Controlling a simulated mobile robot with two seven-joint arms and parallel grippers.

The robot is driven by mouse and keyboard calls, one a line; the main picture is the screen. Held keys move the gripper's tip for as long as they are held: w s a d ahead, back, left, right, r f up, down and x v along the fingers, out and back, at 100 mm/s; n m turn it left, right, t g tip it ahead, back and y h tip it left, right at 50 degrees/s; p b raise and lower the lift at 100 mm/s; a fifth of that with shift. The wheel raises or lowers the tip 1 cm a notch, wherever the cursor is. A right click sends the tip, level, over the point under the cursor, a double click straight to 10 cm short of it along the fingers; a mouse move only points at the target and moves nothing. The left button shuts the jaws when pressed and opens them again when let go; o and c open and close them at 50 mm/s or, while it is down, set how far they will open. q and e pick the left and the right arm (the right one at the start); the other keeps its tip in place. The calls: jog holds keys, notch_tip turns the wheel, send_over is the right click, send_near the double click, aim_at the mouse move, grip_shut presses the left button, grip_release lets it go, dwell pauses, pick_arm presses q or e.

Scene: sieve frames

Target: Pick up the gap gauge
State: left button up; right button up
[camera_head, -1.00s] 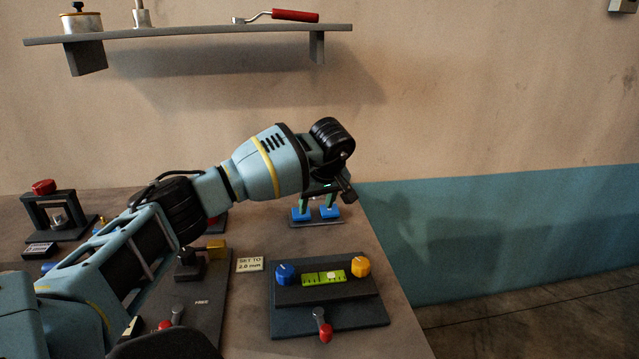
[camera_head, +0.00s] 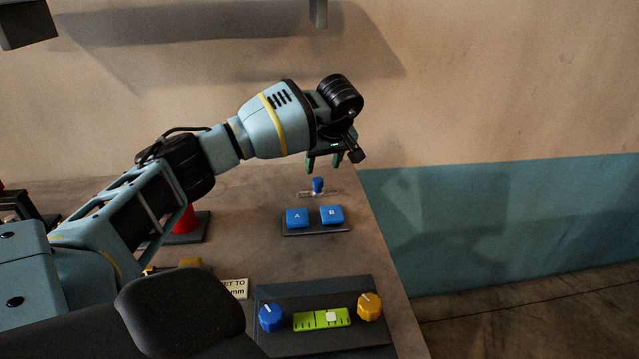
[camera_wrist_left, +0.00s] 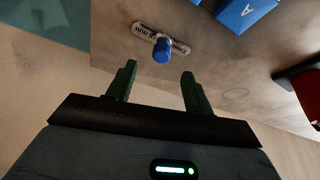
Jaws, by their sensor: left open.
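The gap gauge (camera_head: 318,187) is a small pale flat bar with an upright blue knob, lying on the table near its far right corner. In the left wrist view the gauge (camera_wrist_left: 161,47) shows markings in mm at both ends and lies just beyond the fingertips. My left gripper (camera_head: 323,163) is open and empty, above the gauge and apart from it. In the left wrist view the knob lies roughly in line with the gap between the open fingers (camera_wrist_left: 159,72). My right gripper is not in view.
Nearer is a dark panel (camera_head: 320,283) with blue and orange knobs and a green scale. A red object (camera_head: 186,222) stands left. The table's right edge is close.

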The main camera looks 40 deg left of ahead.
aim_at(317, 179)
pick_arm(q)
jog(key=shift+x, duration=1.05)
jog(key=shift+a+x, duration=0.1)
jog(key=shift+x, duration=1.3)
jog(key=shift+a+x, duration=0.15)
jog(key=shift+x, duration=1.25)
jog(key=shift+s+r, duration=0.1)
jog(key=shift+c, duration=0.3)
jog(key=c, duration=1.1)
jog(key=shift+o, duration=0.2)
jog(key=shift+r, duration=0.1)
